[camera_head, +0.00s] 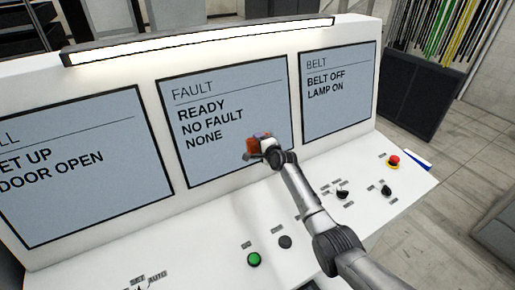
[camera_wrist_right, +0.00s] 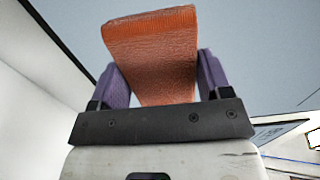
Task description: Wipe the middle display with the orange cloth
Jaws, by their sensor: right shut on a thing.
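The middle display (camera_head: 225,118) reads "FAULT, READY, NO FAULT, NONE" on a pale blue screen set in the white console. My right gripper (camera_head: 262,141) is at the lower right part of this display, its arm coming up from the lower right. It is shut on the orange cloth (camera_wrist_right: 155,55), which sits between the two purple fingers in the right wrist view. The cloth shows as a small orange patch (camera_head: 252,147) in the head view, in front of the screen. I cannot tell whether it touches the glass. My left gripper is not in view.
A left display (camera_head: 70,165) and a right display (camera_head: 338,90) flank the middle one. A lit lamp bar (camera_head: 205,38) runs above. The sloping panel below carries a green button (camera_head: 254,259), a black button (camera_head: 285,242), black knobs and a red emergency button (camera_head: 393,160).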

